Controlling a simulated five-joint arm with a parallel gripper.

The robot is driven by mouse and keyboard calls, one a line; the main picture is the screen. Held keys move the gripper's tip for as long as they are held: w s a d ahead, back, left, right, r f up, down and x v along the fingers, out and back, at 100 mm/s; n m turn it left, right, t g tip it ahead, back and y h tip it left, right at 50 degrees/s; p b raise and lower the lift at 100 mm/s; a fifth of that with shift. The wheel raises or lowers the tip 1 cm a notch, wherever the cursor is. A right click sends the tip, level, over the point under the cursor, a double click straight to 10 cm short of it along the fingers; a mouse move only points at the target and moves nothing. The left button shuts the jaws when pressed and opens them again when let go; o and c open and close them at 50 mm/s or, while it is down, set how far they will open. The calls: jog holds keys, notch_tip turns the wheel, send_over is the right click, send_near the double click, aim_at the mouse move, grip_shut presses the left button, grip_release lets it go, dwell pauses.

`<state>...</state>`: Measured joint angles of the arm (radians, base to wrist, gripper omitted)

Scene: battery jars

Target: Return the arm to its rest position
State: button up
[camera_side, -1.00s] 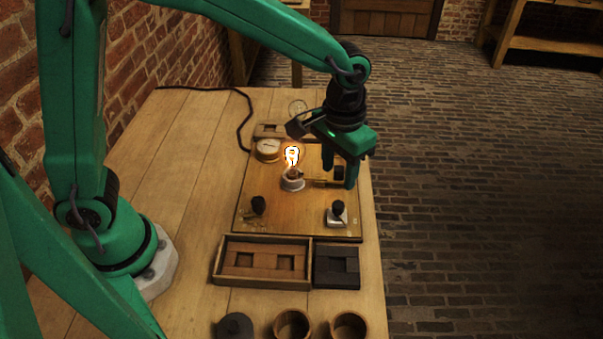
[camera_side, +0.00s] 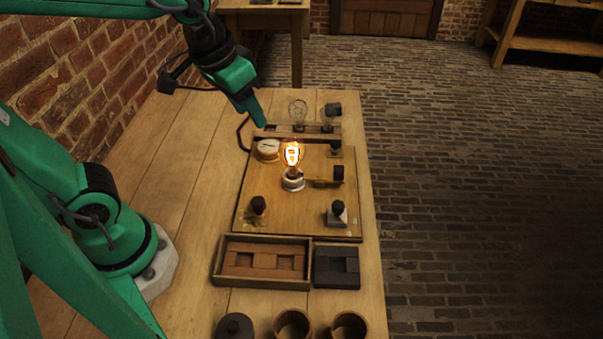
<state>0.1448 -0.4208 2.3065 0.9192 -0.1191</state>
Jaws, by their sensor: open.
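My green arm reaches in from the left, and my gripper (camera_side: 255,112) hangs over the far left part of the wooden table (camera_side: 170,160). It is above and behind the board, near the round gauge, and touches nothing that I can make out. It holds nothing visible. Its jaws are seen edge-on, so the gap between them is hard to see. A lit bulb (camera_side: 292,155) stands upright in a white socket on the wooden board (camera_side: 270,205).
A white-faced gauge (camera_side: 268,149) and black-knobbed parts sit on the board. A rack with clear bulbs (camera_side: 298,113) stands behind it. A wooden tray (camera_side: 217,262), a dark block (camera_side: 336,267) and round jars (camera_side: 292,324) are in front. The table's left side is clear.

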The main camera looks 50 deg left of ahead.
jog(key=s+a+t, duration=0.1)
jog(key=s+a, duration=0.3)
jog(key=s, duration=0.2)
jog(key=shift+r+t+y, duration=0.2)
jog(key=shift+t+y, duration=0.1)
jog(key=shift+t, duration=0.1)
